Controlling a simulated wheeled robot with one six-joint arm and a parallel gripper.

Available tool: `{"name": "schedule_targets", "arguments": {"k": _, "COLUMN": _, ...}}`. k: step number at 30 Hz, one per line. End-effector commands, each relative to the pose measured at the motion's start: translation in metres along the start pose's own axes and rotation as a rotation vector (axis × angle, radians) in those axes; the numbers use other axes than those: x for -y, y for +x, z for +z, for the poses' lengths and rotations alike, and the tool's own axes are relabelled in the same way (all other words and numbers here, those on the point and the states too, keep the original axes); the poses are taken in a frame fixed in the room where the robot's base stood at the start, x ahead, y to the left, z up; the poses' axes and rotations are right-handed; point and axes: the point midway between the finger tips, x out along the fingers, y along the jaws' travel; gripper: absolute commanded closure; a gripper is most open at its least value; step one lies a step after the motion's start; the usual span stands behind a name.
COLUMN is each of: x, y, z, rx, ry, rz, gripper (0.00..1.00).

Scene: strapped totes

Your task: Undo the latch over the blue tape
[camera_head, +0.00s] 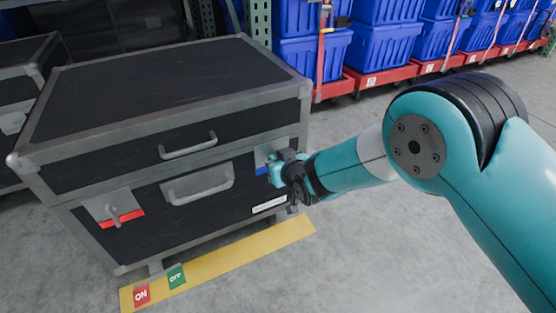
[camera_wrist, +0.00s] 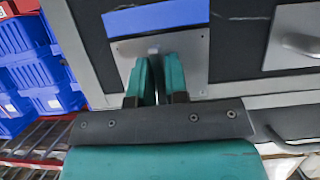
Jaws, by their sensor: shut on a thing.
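A black case with grey metal edges (camera_head: 170,60) stands at the left in the head view. On its front right is a grey latch plate (camera_head: 263,153) with blue tape (camera_head: 262,171) below it. My gripper (camera_head: 276,170) is at this plate and hides most of it. In the wrist view the picture is turned over, with the blue tape (camera_wrist: 156,17) above the plate (camera_wrist: 192,50). My gripper's teal fingers (camera_wrist: 161,75) are close together on the plate, shut on the latch. The latch is mostly hidden between them, so its angle is unclear.
Another latch (camera_head: 117,213) with red tape (camera_head: 127,219) is on the case's front left. Two grey handles (camera_head: 189,146) (camera_head: 201,187) lie between the latches. A yellow floor strip (camera_head: 225,262) carries ON and OFF signs. Blue totes (camera_head: 385,50) on red dollies stand behind.

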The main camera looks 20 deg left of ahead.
Motion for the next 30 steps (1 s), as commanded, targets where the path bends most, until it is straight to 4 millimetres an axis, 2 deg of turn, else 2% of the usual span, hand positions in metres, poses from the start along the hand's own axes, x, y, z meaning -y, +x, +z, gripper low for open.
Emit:
{"name": "schedule_targets", "arguments": {"k": 10, "x": 0.001, "y": 0.000, "z": -0.003, "rx": -0.006, "ry": -0.002, "rz": -0.002, "gripper": 1.00}}
{"name": "schedule_targets", "arguments": {"k": 11, "x": 0.001, "y": 0.000, "z": -0.003, "rx": -0.006, "ry": -0.002, "rz": -0.002, "gripper": 0.83}}
{"name": "schedule_targets", "arguments": {"k": 12, "x": 0.001, "y": 0.000, "z": -0.003, "rx": -0.006, "ry": -0.002, "rz": -0.002, "gripper": 0.74}}
{"name": "schedule_targets", "arguments": {"k": 13, "x": 0.001, "y": 0.000, "z": -0.002, "rx": -0.006, "ry": -0.002, "rz": -0.002, "gripper": 0.67}}
{"name": "schedule_targets", "arguments": {"k": 14, "x": 0.001, "y": 0.000, "z": -0.002, "rx": -0.005, "ry": -0.002, "rz": -0.001, "gripper": 0.66}}
{"name": "schedule_targets", "arguments": {"k": 23, "x": 0.000, "y": -0.002, "z": -0.001, "rx": -0.001, "ry": -0.001, "rz": 0.000, "gripper": 0.66}}
{"name": "schedule_targets", "arguments": {"k": 26, "x": 0.000, "y": -0.011, "z": -0.003, "rx": 0.000, "ry": -0.001, "rz": 0.000, "gripper": 0.66}}
{"name": "schedule_targets", "arguments": {"k": 30, "x": 0.000, "y": -0.037, "z": -0.005, "rx": 0.001, "ry": -0.001, "rz": 0.000, "gripper": 0.66}}
